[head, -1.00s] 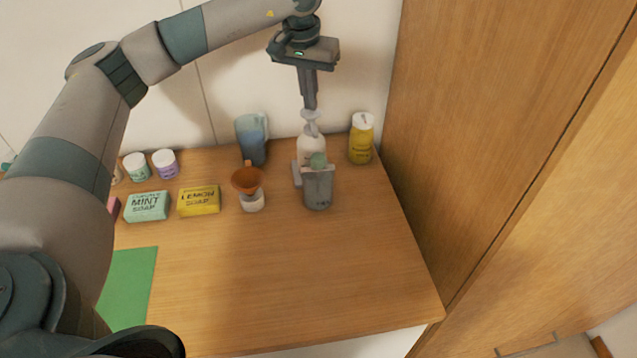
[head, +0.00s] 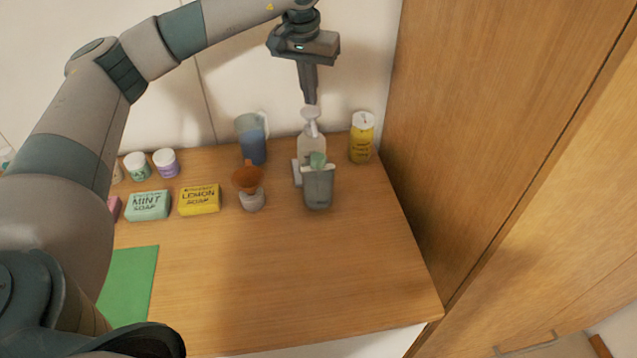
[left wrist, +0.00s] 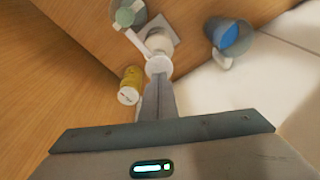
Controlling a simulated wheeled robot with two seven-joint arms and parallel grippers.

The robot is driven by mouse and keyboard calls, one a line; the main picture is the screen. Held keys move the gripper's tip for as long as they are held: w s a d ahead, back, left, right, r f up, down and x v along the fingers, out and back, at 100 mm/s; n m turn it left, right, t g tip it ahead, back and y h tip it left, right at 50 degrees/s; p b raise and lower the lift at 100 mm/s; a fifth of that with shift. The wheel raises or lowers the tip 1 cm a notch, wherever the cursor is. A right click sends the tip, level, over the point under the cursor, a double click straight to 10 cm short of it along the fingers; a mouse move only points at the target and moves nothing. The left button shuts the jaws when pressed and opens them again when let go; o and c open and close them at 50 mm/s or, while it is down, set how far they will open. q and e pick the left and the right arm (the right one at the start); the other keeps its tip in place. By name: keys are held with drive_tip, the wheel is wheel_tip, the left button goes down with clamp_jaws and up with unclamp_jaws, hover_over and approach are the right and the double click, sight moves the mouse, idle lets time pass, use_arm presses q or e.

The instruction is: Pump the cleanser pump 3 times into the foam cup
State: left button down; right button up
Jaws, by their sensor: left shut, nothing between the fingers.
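The cleanser pump (head: 312,148) is a pale bottle with a white pump head, upright near the back of the counter. Its head shows in the left wrist view (left wrist: 158,65). The grey foam cup (head: 318,190) stands just in front of it, with something round and pale green at its mouth; the cup also shows in the left wrist view (left wrist: 130,14). My left gripper (head: 311,101) is shut and empty, pointing down right above the pump head. I cannot tell whether the tips touch it. My right gripper is out of view.
A yellow bottle (head: 361,140) stands right of the pump, a blue pitcher (head: 252,142) left. An orange funnel (head: 247,179) sits on a small jar. Mint soap (head: 148,206), lemon soap (head: 199,199) and jars are further left.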

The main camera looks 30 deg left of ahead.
use_arm(q)
drive_tip(key=shift+r+p, duration=1.2)
drive_tip(key=shift+r, duration=1.5)
